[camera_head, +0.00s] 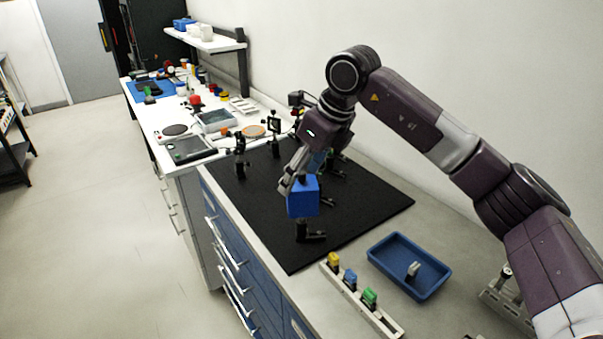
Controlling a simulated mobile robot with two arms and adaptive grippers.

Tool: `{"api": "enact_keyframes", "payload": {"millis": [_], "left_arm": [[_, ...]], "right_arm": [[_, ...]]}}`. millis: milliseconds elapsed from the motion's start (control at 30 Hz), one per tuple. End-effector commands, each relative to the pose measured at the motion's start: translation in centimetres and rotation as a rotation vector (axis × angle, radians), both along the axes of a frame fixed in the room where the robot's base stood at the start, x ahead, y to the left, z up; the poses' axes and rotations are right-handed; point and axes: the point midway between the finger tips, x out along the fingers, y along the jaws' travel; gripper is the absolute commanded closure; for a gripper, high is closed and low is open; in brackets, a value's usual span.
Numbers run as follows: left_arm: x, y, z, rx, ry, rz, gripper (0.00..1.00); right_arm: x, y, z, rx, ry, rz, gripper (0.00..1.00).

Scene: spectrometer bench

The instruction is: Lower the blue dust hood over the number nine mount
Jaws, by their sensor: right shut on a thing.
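The blue dust hood (302,198) is a small blue box, held by my right gripper (298,181), which is shut on it from above. The hood is directly above or around the top of a black mount (309,236). The mount's base and a short piece of its post show below the hood; its upper part is hidden. I cannot tell whether the hood touches the mount, and no number is readable on it. My left gripper is out of view.
The black mat (375,205) carries several other black mounts, such as one at its far left (240,160). A blue tray (378,262) and a pale rack (384,321) with yellow, blue and green pieces lie nearer. A white wall runs along the right.

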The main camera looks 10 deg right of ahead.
Motion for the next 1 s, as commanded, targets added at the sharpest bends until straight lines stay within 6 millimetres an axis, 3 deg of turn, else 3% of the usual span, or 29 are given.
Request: {"api": "enact_keyframes", "payload": {"millis": [633, 667, 800, 1000], "left_arm": [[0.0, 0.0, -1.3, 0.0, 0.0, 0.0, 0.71], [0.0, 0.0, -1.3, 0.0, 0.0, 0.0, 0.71], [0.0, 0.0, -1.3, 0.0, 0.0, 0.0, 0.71], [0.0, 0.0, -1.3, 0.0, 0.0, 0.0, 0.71]], "right_arm": [[0.0, 0.0, -1.9, 0.0, 0.0, 0.0, 0.57], [0.0, 0.0, -1.8, -0.001, 0.001, 0.0, 0.37], [0.0, 0.0, -1.8, -0.001, 0.0, 0.0, 0.22], [0.0, 0.0, -1.8, -0.001, 0.001, 0.0, 0.19]]}}
